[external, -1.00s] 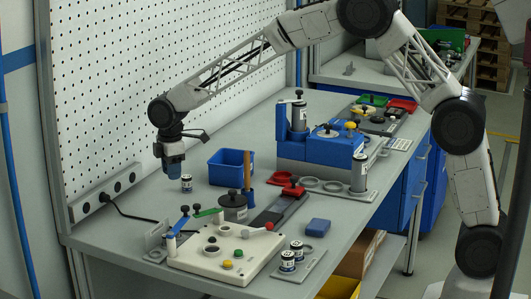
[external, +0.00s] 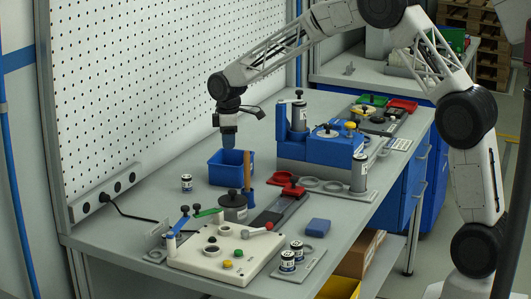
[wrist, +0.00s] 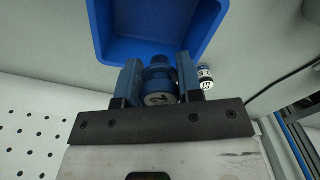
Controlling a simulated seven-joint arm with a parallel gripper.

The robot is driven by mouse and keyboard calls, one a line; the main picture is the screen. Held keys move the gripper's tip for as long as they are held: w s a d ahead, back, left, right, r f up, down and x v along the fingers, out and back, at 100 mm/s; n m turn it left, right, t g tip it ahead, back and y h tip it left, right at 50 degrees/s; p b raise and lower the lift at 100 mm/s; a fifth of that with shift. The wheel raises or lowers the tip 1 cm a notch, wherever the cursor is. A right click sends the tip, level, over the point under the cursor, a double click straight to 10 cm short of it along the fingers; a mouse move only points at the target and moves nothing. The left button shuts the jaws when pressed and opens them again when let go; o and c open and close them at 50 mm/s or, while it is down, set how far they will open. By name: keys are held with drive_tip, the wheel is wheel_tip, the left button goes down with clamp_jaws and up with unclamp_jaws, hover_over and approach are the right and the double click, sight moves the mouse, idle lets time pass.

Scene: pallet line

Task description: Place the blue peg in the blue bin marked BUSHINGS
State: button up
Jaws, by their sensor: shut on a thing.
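The blue bin (external: 231,175) stands on the bench in the external view; it also fills the top of the wrist view (wrist: 205,30). I cannot read a BUSHINGS marking on it. My gripper (external: 228,143) points down just above the bin. In the wrist view my gripper (wrist: 158,85) is shut on the blue peg (wrist: 158,78), which sits between the two blue fingers with a pale marked end showing. The peg overlaps the bin's edge in that view. In the external view the peg cannot be made out below the fingers.
A small black-and-white cylinder (external: 186,183) stands left of the bin. A wooden-handled tool (external: 247,170) and a grey lidded pot (external: 233,207) stand close to its front right. A blue fixture (external: 320,150) is to the right. The pegboard wall (external: 150,90) rises behind.

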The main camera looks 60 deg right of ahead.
sight(232, 168)
drive_tip(key=shift+s+d, duration=0.15)
drive_tip(key=shift+d, duration=0.4)
drive_tip(key=shift+f, duration=0.1)
drive_tip(key=shift+f, duration=3.05)
drive_tip(key=shift+f, duration=1.85)
drive_tip(key=shift+f, duration=0.15)
drive_tip(key=o, duration=0.9)
